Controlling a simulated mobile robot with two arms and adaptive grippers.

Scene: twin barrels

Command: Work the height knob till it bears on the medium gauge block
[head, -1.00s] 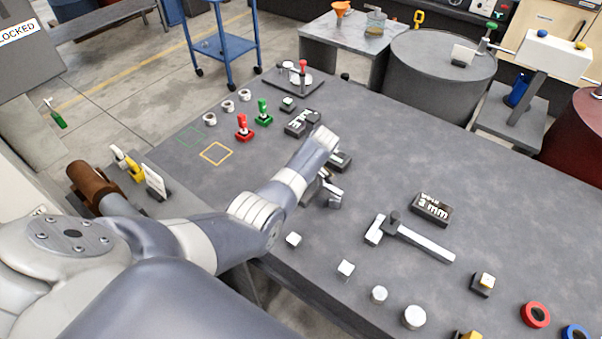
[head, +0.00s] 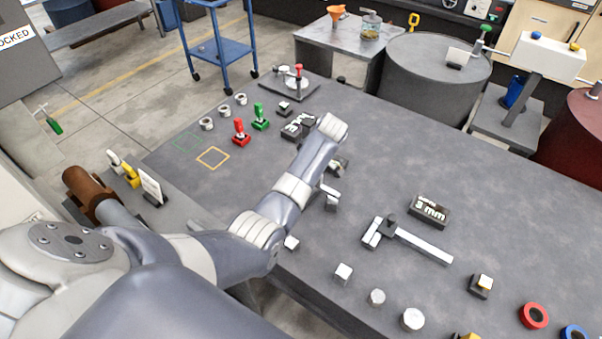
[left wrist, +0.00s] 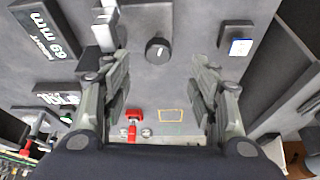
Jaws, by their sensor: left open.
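In the left wrist view a round black knob (left wrist: 158,50) with a white mark lies beyond and between the fingers of my left gripper (left wrist: 160,78). The gripper is open and empty, apart from the knob. In the head view my left arm (head: 285,190) reaches over the bench and largely hides its gripper. I cannot tell which block is the medium one. My right gripper is not in view.
A T-shaped steel gauge (head: 420,245) lies by a black readout (head: 428,211). Red (head: 240,133) and green (head: 260,118) handled pieces stand at the bench's left part, near a yellow outline (head: 212,158).

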